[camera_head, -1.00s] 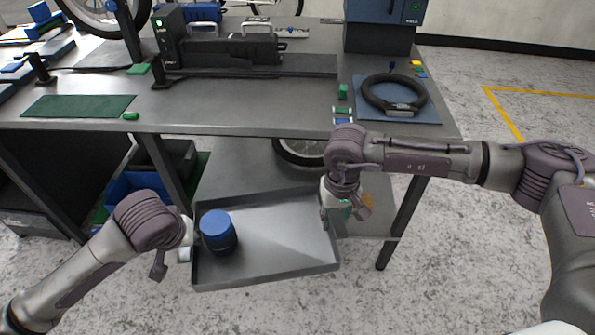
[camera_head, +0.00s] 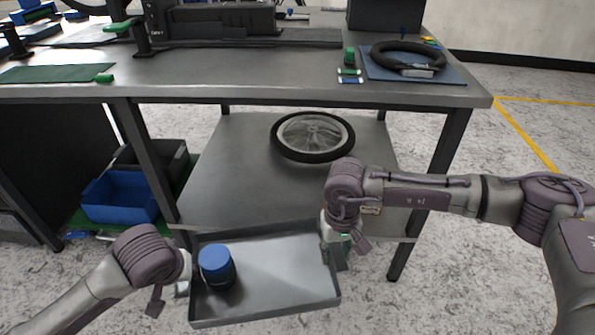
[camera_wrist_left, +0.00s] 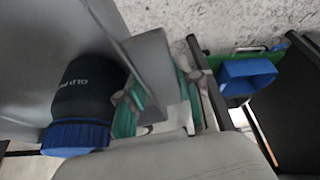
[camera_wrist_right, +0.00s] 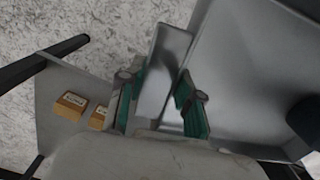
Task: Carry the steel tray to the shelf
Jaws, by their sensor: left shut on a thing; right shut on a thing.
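The steel tray (camera_head: 280,302) is a shallow grey tray held in front of the lower shelf, roughly level. A dark jar with a blue lid (camera_head: 217,270) stands upright at its left end; the left wrist view also shows the jar (camera_wrist_left: 85,95). My left gripper (camera_head: 186,283) is shut on the tray's left wall, seen between teal fingers in the left wrist view (camera_wrist_left: 160,108). My right gripper (camera_head: 336,246) is shut on the right wall, also seen in the right wrist view (camera_wrist_right: 160,98). The grey shelf (camera_head: 225,175) lies under the table, beyond the tray.
A wheel (camera_head: 312,156) lies at the back of the shelf. Small brown boxes (camera_wrist_right: 70,105) sit on the shelf's right side. Table legs (camera_head: 430,190) flank the shelf, with the tabletop (camera_head: 250,75) above. A blue bin (camera_head: 120,197) stands left. The shelf's left middle is clear.

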